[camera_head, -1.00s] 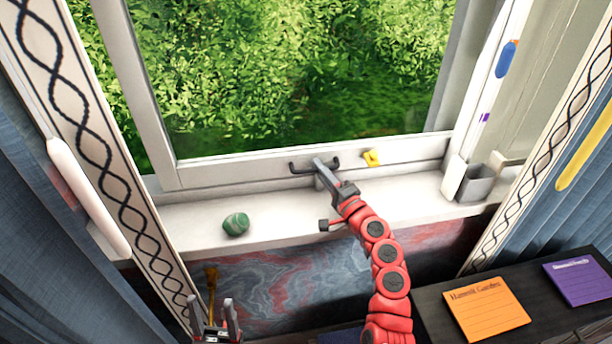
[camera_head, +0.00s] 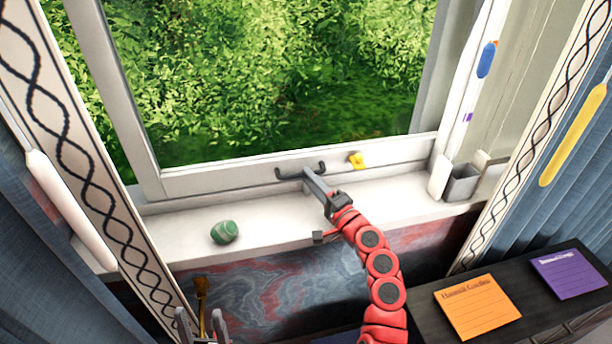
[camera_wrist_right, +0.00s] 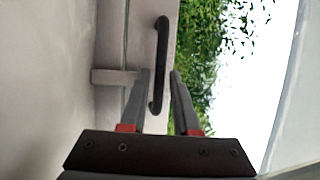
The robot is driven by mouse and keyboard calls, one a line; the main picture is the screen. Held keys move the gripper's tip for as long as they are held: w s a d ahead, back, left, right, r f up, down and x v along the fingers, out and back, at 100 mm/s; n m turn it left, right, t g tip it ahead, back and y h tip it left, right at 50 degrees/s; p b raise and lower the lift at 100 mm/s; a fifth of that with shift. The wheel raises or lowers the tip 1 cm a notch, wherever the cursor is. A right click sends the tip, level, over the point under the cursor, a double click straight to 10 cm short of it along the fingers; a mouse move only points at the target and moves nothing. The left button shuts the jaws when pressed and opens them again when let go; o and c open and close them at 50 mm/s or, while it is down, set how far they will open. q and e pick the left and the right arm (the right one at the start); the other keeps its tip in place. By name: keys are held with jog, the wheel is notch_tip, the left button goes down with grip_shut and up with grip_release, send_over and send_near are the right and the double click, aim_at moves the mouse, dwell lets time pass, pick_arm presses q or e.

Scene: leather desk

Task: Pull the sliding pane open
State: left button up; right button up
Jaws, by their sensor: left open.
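The sliding pane (camera_head: 255,182) is a white-framed window, with greenery behind its glass. Its dark bar handle (camera_head: 290,174) sits low on the frame and also shows in the right wrist view (camera_wrist_right: 160,45). My right gripper (camera_head: 308,176) reaches up to the handle. In the right wrist view its fingers (camera_wrist_right: 161,75) are apart, with the handle's lower part seen between them; a gap shows on the right side, and contact on the left cannot be told. My left gripper (camera_head: 201,318) is open and empty at the bottom edge, below the sill.
A green striped stone (camera_head: 224,232) lies on the white sill (camera_head: 265,222). A yellow piece (camera_head: 356,160) is on the lower frame right of the handle. A grey cup (camera_head: 461,184) is at the right. Orange (camera_head: 478,306) and purple (camera_head: 570,275) cards lie on a dark cabinet.

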jog(key=b+v, duration=0.2)
jog(key=v, duration=1.3)
jog(key=shift+b, duration=0.35)
jog(key=shift+f, duration=0.1)
